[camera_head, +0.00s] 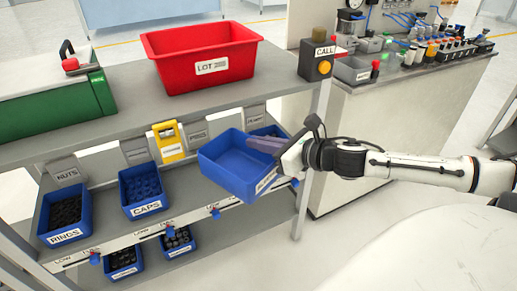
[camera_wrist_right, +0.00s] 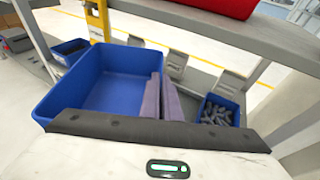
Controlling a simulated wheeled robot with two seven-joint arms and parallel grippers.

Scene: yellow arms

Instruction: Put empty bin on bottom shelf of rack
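The empty blue bin (camera_head: 228,167) is at the rack's middle shelf (camera_head: 205,205), toward the right end, tilted and overlapping the shelf's front edge. Its bare inside also fills the left of the right wrist view (camera_wrist_right: 100,85). My right gripper (camera_head: 266,146) reaches in from the right. Its two grey-purple fingers (camera_wrist_right: 162,98) are close together at the bin's right wall and appear closed on it. The bottom shelf (camera_head: 222,249) of the rack lies below, with bare surface at its right. My left gripper is not in view.
Blue bins of rings (camera_head: 66,212) and caps (camera_head: 143,188) stand on the middle shelf. Two filled bins (camera_head: 124,262) (camera_head: 178,242) are on the bottom shelf. A partly hidden bin (camera_head: 268,131) is behind the gripper. A red bin (camera_head: 205,58) stands on top. A rack post (camera_head: 309,160) is at the right.

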